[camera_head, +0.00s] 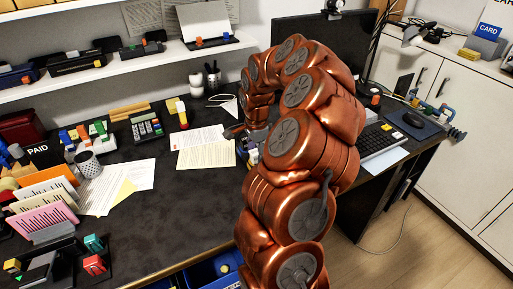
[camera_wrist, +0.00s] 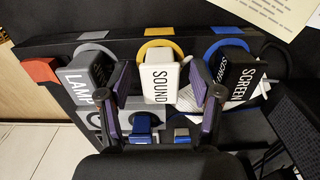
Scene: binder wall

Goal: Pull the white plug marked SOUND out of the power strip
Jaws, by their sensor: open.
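The white plug marked SOUND (camera_wrist: 158,84) sits in the middle socket of the black power strip (camera_wrist: 118,47), inside a yellow ring, in the wrist view. My gripper (camera_wrist: 160,88) is open, with one purple-padded finger on each side of this plug. Gaps show between the plug and both fingers. The grey plug marked LAMP (camera_wrist: 84,86) is close to the left finger. The black plug marked SCREEN (camera_wrist: 235,82) is close to the right finger.
A red part (camera_wrist: 41,70) is at the strip's left end. A blue block (camera_wrist: 142,122) lies below the plugs. In the head view, papers (camera_head: 205,150), a keyboard (camera_head: 380,143) and a monitor (camera_head: 322,48) surround my arm on the dark desk.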

